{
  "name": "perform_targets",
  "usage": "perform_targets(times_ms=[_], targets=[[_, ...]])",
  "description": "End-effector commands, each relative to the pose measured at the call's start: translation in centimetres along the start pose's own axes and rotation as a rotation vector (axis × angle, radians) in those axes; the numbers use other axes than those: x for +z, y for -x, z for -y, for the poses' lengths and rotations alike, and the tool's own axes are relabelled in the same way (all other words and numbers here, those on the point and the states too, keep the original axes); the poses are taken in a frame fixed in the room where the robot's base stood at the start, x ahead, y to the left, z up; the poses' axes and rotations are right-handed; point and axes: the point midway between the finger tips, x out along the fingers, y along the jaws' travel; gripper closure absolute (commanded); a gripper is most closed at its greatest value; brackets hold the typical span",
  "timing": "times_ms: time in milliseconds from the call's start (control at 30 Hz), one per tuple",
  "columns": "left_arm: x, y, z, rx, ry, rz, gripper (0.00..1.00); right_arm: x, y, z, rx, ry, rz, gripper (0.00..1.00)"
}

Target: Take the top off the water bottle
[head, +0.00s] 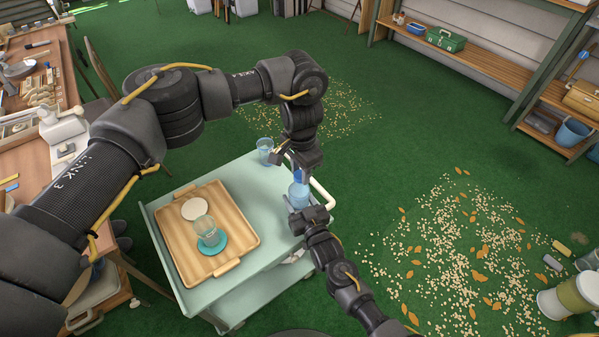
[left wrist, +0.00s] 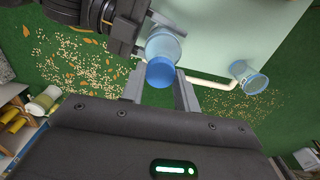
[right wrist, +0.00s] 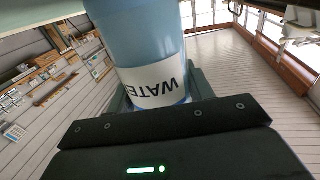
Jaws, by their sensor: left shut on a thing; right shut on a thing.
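The water bottle (head: 299,194) is blue and stands upright near the right edge of the pale green cart (head: 262,192). Its blue cap (left wrist: 160,72) sits at the bottle's top in the left wrist view. My left gripper (head: 298,168) comes from above, with its two fingers on either side of the cap, closed on it. My right gripper (head: 302,212) is shut on the bottle's body from the near side. In the right wrist view the bottle (right wrist: 150,45) fills the space between the fingers, its white WATER label upside down. The cap is partly hidden in the head view.
A blue drinking glass (head: 265,151) stands on the cart behind the bottle. A wooden tray (head: 178,235) holds a white disc (head: 194,209) and a glass (head: 205,229) on a teal coaster. The cart's cream handle (head: 322,195) runs close beside the bottle.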

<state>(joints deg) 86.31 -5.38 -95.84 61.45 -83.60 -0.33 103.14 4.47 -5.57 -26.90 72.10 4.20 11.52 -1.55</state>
Motion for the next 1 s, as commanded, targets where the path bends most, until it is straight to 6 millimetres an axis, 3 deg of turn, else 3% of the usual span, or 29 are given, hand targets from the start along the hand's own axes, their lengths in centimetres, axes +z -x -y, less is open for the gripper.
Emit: perform_targets(times_ms=[567,800,1000], targets=[[0.1,0.9,0.1,-0.002,0.001,0.001,0.96,0.0,0.0,0.0,0.0,-0.001,-0.001,1.0],[0.0,3.7,0.1,-0.004,0.0,0.0,0.96,0.0,0.0,0.0,0.0,-0.001,-0.001,1.0],[0.1,4.7,0.1,-0.002,0.002,0.002,0.96,0.0,0.0,0.0,0.0,-0.001,-0.001,1.0]])
